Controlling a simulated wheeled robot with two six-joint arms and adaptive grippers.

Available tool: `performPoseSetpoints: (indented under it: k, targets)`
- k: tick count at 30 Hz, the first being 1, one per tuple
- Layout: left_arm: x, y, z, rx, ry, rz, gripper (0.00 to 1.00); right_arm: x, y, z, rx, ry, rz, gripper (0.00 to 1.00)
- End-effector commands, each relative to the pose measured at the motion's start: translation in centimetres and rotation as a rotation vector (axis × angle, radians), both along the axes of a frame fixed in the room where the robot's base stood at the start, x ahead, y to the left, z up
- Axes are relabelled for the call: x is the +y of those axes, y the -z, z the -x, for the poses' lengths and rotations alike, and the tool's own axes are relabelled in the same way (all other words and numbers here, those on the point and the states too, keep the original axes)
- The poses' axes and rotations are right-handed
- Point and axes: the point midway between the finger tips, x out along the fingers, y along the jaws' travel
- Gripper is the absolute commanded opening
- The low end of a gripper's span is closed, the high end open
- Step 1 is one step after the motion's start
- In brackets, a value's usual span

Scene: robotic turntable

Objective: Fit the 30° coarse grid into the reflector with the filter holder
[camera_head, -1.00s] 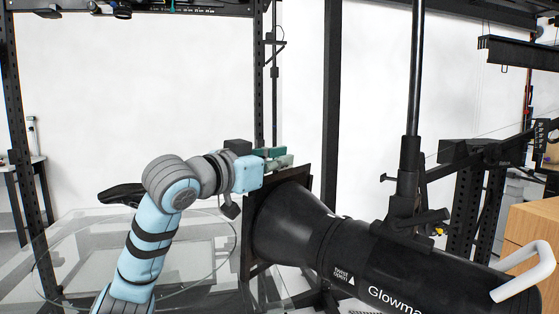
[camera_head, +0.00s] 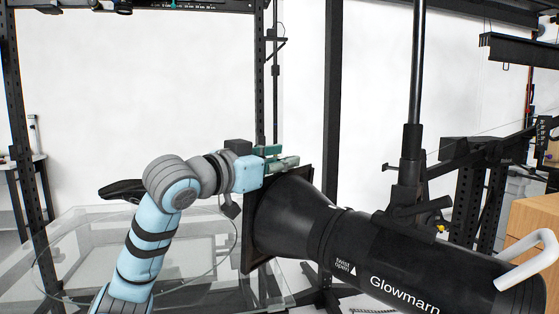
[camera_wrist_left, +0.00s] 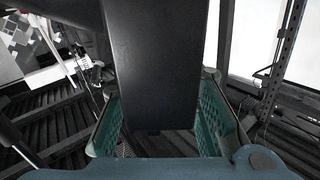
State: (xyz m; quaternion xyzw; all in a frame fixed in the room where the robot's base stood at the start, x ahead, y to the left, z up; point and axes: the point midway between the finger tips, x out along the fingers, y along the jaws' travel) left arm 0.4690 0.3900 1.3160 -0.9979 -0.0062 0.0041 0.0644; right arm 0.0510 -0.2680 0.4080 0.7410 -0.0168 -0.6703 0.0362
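The black reflector (camera_head: 290,222) is the flared front of the lamp marked "Glowmarn" (camera_head: 400,275). A dark square filter-holder plate (camera_head: 306,180) stands upright across its mouth, seen nearly edge-on. My left gripper (camera_head: 281,157) is at the plate's upper edge, its two green fingers spread. The grid cannot be made out; the holder's front face is turned away. My right gripper is not in view.
A round glass tabletop (camera_head: 135,255) lies below my left arm. A black vertical pole (camera_head: 412,80) carries the lamp from above. A white handle (camera_head: 525,262) is at the lamp's rear, near a wooden box (camera_head: 530,220). Dark metal posts (camera_head: 332,100) stand behind.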

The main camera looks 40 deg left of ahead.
Motion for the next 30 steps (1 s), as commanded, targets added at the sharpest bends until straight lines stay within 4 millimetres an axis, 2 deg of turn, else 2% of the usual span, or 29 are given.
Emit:
performPoseSetpoints:
  k: [5, 8, 15, 19, 23, 30]
  targets:
    - [0.0, -0.2, 0.0, -0.001, 0.0, 0.002, 0.29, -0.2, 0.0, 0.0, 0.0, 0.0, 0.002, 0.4]
    - [0.0, -1.3, 0.0, -0.007, 0.001, 0.005, 0.29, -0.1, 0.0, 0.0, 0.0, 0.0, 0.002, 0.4]
    - [-0.1, -6.8, 0.0, -0.007, 0.005, 0.005, 0.29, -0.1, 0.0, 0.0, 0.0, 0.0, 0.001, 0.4]
    - [-0.1, -9.2, 0.0, -0.005, 0.003, 0.003, 0.29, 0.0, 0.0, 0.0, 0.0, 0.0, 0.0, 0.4]
    - [0.0, -10.0, 0.0, 0.0, 0.001, 0.0, 0.29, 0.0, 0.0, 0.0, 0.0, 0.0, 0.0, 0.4]
    - [0.0, -10.0, 0.0, 0.001, 0.0, -0.001, 0.29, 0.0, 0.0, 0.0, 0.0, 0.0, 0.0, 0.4]
